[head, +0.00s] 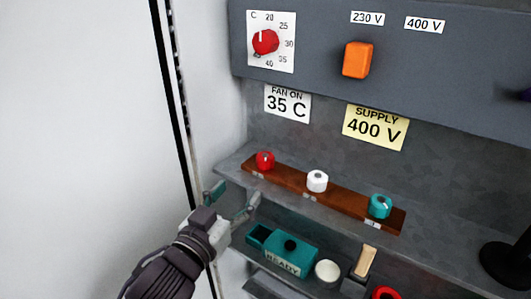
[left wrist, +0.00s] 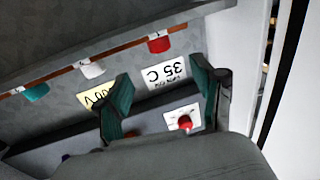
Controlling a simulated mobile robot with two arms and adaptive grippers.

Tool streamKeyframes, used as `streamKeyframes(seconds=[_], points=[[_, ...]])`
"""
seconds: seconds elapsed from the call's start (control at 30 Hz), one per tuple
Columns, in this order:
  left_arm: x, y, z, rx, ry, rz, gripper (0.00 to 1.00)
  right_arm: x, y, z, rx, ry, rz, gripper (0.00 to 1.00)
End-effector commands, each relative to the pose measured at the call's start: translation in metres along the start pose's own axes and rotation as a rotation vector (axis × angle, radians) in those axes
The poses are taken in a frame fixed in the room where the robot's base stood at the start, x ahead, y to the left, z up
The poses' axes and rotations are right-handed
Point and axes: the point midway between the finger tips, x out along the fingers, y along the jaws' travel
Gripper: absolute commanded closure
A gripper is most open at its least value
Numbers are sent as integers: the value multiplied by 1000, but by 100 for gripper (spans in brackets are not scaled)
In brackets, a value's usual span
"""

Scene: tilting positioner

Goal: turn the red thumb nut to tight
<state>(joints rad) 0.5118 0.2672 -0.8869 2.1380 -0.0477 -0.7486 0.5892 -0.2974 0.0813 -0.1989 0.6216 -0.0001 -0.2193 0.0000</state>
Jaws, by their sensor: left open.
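The red thumb nut (head: 264,161) sits at the left end of a brown wooden strip (head: 345,204) on the grey shelf. It also shows in the left wrist view (left wrist: 159,43), beyond and between the fingers. My left gripper (head: 234,196) is open and empty, below and left of the red nut in the head view, and apart from it. Its teal-padded fingers also show in the left wrist view (left wrist: 161,88). I cannot read the small label by the red nut. My right gripper is not in view.
A white nut (head: 317,181) and a teal nut (head: 380,206) share the strip. Above are a red dial (head: 265,41) and an orange switch (head: 357,60). A teal READY box (head: 290,254) stands on the lower level. A white cabinet wall (head: 213,85) bounds the left.

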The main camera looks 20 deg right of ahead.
Motion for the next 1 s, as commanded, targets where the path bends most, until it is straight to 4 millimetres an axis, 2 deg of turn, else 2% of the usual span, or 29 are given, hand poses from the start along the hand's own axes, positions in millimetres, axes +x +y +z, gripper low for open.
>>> streamKeyframes(seconds=[0.17,0.5,0.7,1.0], points=[[18,3,-6,1,5,5,32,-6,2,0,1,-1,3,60],[87,3,-7,2,5,4,32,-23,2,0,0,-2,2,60],[118,3,-5,2,5,4,32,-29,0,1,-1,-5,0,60],[135,2,-4,1,5,4,32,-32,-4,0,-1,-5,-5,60]])
